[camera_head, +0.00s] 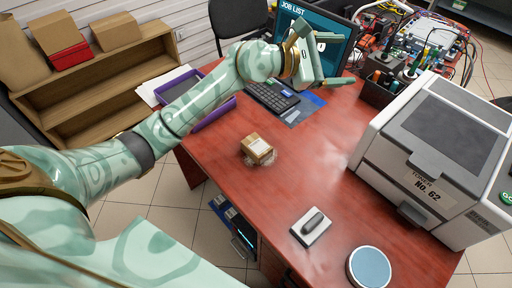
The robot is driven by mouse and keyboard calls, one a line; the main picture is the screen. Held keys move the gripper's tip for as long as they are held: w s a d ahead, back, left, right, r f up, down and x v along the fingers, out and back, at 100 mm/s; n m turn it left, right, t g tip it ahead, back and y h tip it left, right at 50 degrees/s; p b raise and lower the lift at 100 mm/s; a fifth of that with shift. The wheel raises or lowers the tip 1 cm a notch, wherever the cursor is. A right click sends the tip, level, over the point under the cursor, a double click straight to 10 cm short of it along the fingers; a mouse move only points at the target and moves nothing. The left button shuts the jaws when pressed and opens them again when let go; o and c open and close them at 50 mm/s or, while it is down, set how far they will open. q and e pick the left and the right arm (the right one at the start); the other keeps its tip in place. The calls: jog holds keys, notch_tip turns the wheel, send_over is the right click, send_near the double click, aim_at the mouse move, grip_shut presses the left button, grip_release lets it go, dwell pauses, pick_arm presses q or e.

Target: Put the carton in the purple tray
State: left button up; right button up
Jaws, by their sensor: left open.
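A small brown carton (258,146) with a white label stands on the red desk near its left-middle part. The purple tray (212,116) lies at the desk's left back edge, and my left forearm crosses over it and hides part of it. My left gripper (322,58) is open and empty, above the back of the desk in front of the monitor. It is well behind and to the right of the carton, not touching it. My right gripper does not show.
A keyboard (270,95) lies behind the carton. A large printer (430,150) fills the right side. A stapler-like object on a white pad (311,227) and a round blue-topped item (369,267) are in front. The desk's middle is clear.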

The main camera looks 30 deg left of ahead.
pick_arm(q)
jog(key=d+r+m+g, duration=0.1)
jog(key=d+m+g, duration=0.1)
jog(key=d+m, duration=0.1)
jog(key=m+g+y+b, duration=0.4)
jog(key=g+y, duration=0.6)
jog(key=y, duration=0.2)
send_over(258, 146)
jog(key=f, duration=2.4)
jog(key=shift+w+d+f, duration=0.15)
jog(key=shift+w+f, duration=0.05)
jog(key=shift+f, duration=0.1)
notch_tip(258, 146, down, 6)
jog(key=shift+s+f+b, duration=0.15)
jog(key=shift+f+b, duration=0.05)
jog(key=shift+b, duration=0.75)
jog(key=shift+r, duration=0.15)
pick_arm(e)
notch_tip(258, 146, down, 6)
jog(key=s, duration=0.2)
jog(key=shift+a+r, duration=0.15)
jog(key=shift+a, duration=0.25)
pick_arm(q)
jog(key=c, duration=1.2)
jog(key=shift+o, duration=0.2)
